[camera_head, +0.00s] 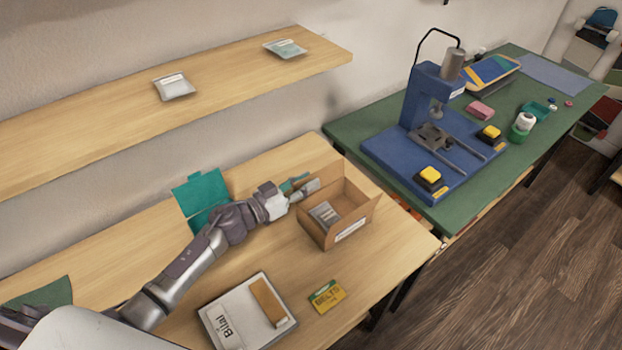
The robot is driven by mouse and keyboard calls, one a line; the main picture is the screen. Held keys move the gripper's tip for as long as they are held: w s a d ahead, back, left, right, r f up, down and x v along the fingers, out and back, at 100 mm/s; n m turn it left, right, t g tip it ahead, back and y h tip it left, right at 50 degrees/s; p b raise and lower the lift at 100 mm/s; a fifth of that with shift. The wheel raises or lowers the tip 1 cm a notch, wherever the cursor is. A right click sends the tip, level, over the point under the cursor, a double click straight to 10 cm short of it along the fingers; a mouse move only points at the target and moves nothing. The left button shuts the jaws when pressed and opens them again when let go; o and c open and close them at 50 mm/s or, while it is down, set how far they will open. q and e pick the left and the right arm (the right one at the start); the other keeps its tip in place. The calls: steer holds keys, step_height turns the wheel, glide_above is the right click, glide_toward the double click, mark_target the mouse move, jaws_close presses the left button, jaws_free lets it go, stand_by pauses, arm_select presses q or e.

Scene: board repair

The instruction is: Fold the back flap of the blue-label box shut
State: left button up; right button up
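An open cardboard box (357,228) stands on the wooden table, its top open. A pale label shows on its front side; I cannot make out any blue on it. A grey packet (323,214) lies inside. My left gripper (304,186) is at the box's back left corner, by the upper edge of the back wall. Its fingers overlap that edge in the picture, and they hide part of the back flap. I cannot tell whether they touch the flap or are open or shut. My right gripper is not in view.
A teal folder (203,198) lies behind my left arm. A white tray (222,310) and a yellow BELTS packet (327,296) lie in front. A shelf (110,120) with two packets overhangs behind. A blue press (420,100) stands on the green bench at right.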

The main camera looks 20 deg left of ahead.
arm_select(q)
steer(key=shift+x, duration=0.8)
steer(key=shift+c, duration=0.3)
jaws_close()
steer(key=shift+s+m, duration=0.1)
steer(key=shift+m, duration=0.2)
steer(key=shift+s+d+f+m+p, duration=0.15)
steer(key=shift+s+d+m, duration=0.15)
steer(key=shift+m, duration=0.75)
steer(key=shift+s+d+r+m+p, duration=0.15)
steer(key=shift+d+m, duration=0.2)
steer(key=shift+m, duration=0.75)
steer(key=shift+s+d+f+m+p, duration=0.15)
steer(key=shift+s+d+m, duration=0.15)
steer(key=shift+m, duration=0.75)
